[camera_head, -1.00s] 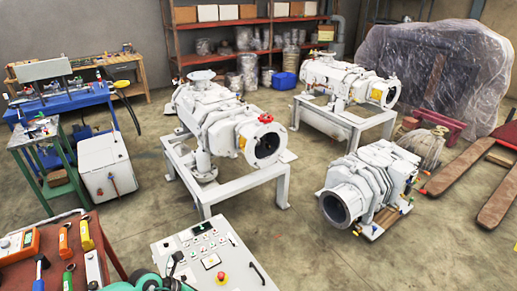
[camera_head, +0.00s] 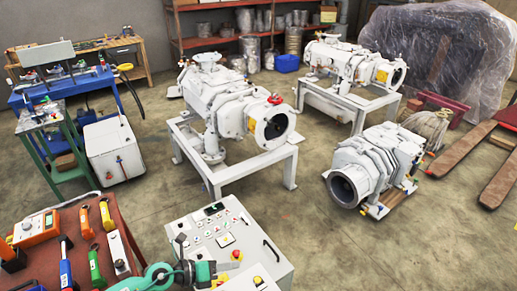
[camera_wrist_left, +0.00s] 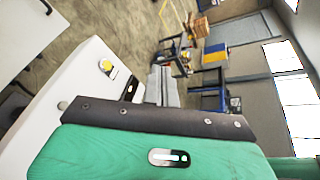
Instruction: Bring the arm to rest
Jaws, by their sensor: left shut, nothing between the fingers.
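My left arm, with green links, comes in at the bottom of the head view. The green wrist housing fills the bottom of that view. My right gripper is in neither view.
A red workbench (camera_head: 128,226) with several hand tools stands left of the cabinet. White vacuum pumps (camera_head: 225,105) stand on a frame beyond it, with another pump (camera_head: 372,165) to the right. The floor at the lower right is clear.

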